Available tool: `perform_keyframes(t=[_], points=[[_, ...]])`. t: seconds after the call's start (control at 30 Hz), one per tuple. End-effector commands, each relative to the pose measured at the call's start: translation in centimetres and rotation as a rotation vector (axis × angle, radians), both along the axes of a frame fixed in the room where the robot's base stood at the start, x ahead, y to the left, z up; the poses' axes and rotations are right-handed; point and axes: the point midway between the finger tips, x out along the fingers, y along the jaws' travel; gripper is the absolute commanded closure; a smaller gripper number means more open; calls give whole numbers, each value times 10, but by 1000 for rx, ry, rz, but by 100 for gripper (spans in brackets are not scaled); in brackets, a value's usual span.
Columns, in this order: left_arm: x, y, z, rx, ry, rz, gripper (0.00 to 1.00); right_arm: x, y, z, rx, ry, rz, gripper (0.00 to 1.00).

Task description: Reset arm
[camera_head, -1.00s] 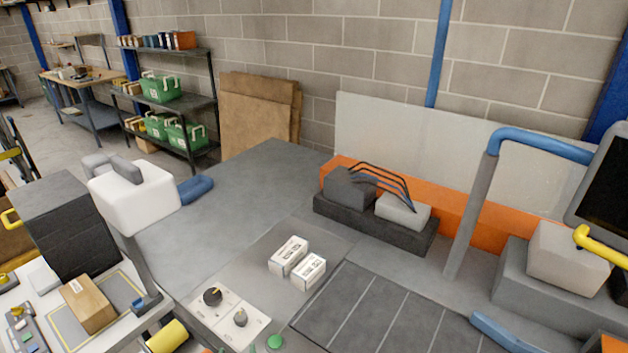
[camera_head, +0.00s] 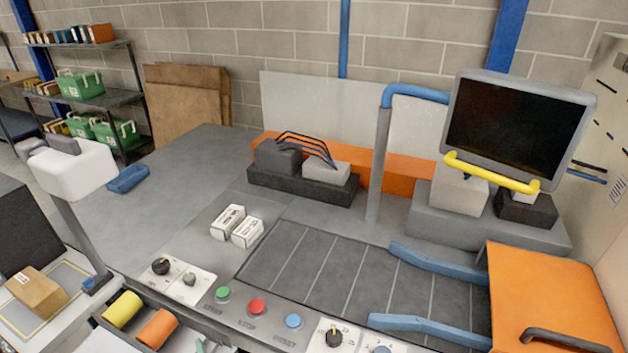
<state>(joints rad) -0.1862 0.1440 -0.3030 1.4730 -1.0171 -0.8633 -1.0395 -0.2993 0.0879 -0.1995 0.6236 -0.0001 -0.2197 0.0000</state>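Neither of my grippers shows in the head view, and I see no part of my arms. In front of me is a grey workbench with a dark ribbed panel (camera_head: 335,275). Along its front edge are a green button (camera_head: 222,293), a red button (camera_head: 257,306) and a blue button (camera_head: 293,321). The small labels under them are hard to read. A black knob (camera_head: 160,266) and a smaller grey knob (camera_head: 189,279) sit on white plates to the left.
A monitor (camera_head: 515,130) with a yellow handle stands behind. A white device on a post (camera_head: 70,170) rises at left. The grey surface (camera_head: 185,190) is mostly clear.

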Motion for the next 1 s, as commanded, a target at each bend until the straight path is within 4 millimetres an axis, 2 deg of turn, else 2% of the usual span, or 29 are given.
perform_keyframes(t=[0.2, 0.5, 1.0], points=[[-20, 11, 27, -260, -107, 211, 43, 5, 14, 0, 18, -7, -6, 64], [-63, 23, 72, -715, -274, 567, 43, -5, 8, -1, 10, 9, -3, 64], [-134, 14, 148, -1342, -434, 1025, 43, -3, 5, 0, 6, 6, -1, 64]])
